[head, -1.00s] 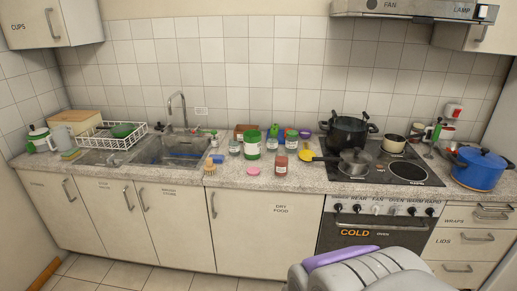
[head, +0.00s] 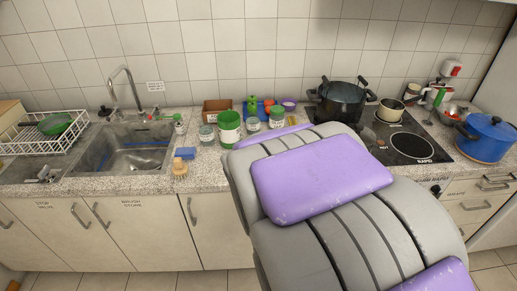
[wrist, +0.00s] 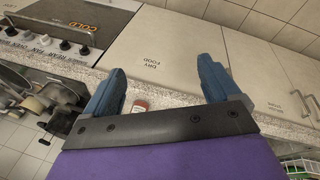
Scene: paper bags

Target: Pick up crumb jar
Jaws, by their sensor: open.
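Several jars stand on the counter in the head view: a tall green jar (head: 229,128), a small grey-lidded jar (head: 206,133), another small jar (head: 253,125) and a green-lidded jar (head: 277,118). I cannot read their labels, so I cannot tell which is the crumb jar. A small reddish jar (wrist: 140,106) with a pale label shows between the fingers in the wrist view. My gripper (wrist: 162,68) is open, its two blue fingers wide apart and not touching that jar. In the head view my arm hides the gripper and the counter where the reddish jar stood.
The hob (head: 405,145) holds a black pot (head: 340,102). A blue pot (head: 485,137) stands at right. A sink (head: 135,155), blue sponge (head: 185,153) and brush (head: 180,168) are left.

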